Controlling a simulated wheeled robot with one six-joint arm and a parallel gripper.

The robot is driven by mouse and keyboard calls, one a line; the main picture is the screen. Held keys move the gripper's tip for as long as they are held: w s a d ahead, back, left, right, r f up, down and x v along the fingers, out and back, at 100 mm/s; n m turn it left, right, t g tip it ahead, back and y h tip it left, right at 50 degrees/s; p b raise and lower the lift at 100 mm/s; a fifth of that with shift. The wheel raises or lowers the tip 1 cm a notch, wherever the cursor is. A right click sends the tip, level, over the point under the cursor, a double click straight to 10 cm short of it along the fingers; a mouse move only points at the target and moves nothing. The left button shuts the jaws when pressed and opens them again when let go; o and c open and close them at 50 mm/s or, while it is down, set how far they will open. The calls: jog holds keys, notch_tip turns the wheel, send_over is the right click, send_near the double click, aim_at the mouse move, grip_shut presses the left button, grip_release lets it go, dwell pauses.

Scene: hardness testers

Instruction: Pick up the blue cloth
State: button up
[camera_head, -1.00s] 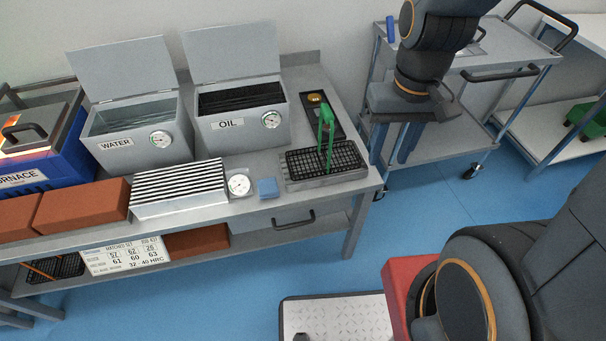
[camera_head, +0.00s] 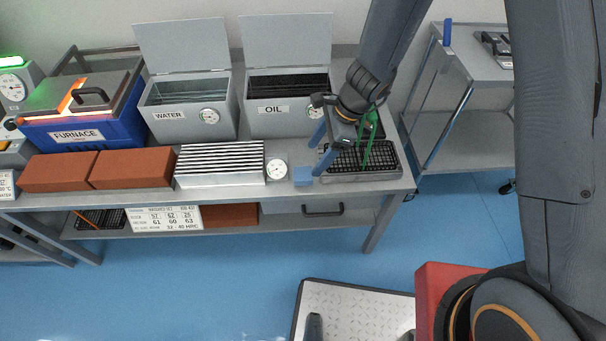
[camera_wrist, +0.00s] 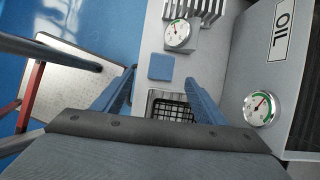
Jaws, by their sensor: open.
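The blue cloth (camera_head: 302,175) is a small flat square near the front edge of the grey bench. It also shows in the wrist view (camera_wrist: 161,67), just beyond and between the fingertips. My gripper (camera_head: 314,158) is open and empty, with its blue fingers above the bench at the cloth's right side. In the wrist view my gripper (camera_wrist: 160,79) has its two fingers spread on either side of the line to the cloth. I cannot tell its exact height above the cloth.
A round dial gauge (camera_head: 276,169) stands left of the cloth, beside a ribbed metal block (camera_head: 220,165). The OIL tank (camera_head: 275,118) stands behind. A drawer handle (camera_head: 323,210) juts out below.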

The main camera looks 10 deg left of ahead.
aim_at(303, 173)
jog(key=x, duration=0.3)
jog(key=shift+a, duration=0.15)
jog(key=shift+w+p+x, duration=0.2)
jog(key=shift+p+x, duration=0.45)
jog(key=shift+x, duration=2)
jog(key=c, duration=1.2)
notch_tip(303, 173, up, 10)
jog(key=shift+b, duration=0.35)
